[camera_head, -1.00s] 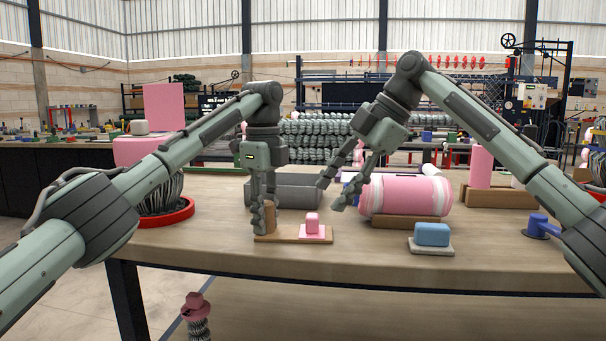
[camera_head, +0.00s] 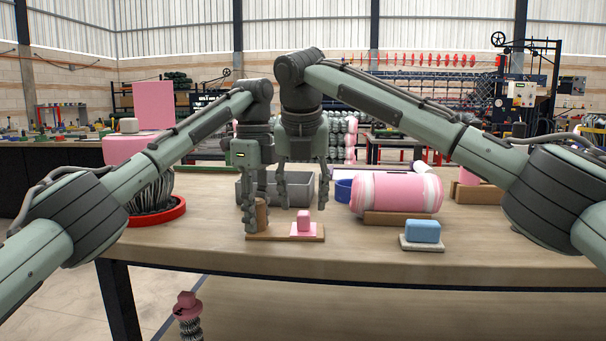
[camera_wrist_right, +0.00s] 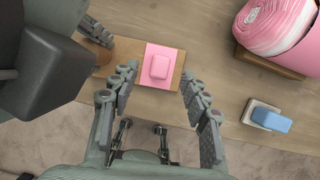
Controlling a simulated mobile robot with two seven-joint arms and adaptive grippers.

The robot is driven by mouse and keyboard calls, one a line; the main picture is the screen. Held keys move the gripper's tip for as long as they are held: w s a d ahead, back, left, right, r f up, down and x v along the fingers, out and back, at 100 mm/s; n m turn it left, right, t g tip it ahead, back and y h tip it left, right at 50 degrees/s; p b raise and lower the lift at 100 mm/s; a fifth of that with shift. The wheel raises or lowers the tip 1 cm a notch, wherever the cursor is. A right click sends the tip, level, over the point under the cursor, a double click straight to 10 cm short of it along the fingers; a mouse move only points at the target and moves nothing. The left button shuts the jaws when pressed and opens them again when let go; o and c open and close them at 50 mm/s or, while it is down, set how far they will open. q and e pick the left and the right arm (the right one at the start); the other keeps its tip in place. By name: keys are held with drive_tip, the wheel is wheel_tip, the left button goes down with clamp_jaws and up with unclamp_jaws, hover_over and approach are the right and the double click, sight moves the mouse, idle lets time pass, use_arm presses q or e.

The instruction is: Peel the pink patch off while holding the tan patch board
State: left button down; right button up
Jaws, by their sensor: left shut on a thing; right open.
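The tan patch board (camera_head: 276,238) lies flat near the table's front edge. A brown post (camera_head: 262,213) stands on its left part. My left gripper (camera_head: 254,216) is shut on this post. The pink patch (camera_head: 304,235) lies on the board's right part, with a raised pink knob (camera_head: 304,221) on it. My right gripper (camera_head: 304,201) is open and empty, pointing down above the patch. In the right wrist view the knob (camera_wrist_right: 160,66) shows between and just beyond the open fingers (camera_wrist_right: 159,76). The two appear apart.
A pink and white roll (camera_head: 396,193) on a tan base stands right of the board. A blue block (camera_head: 423,231) on a pale pad lies at the front right. A grey bin (camera_head: 298,188) stands behind the grippers. A red ring-shaped tray (camera_head: 156,216) is at the left.

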sight(304, 213)
drive_tip(key=shift+x, duration=2.35)
clamp_jaws()
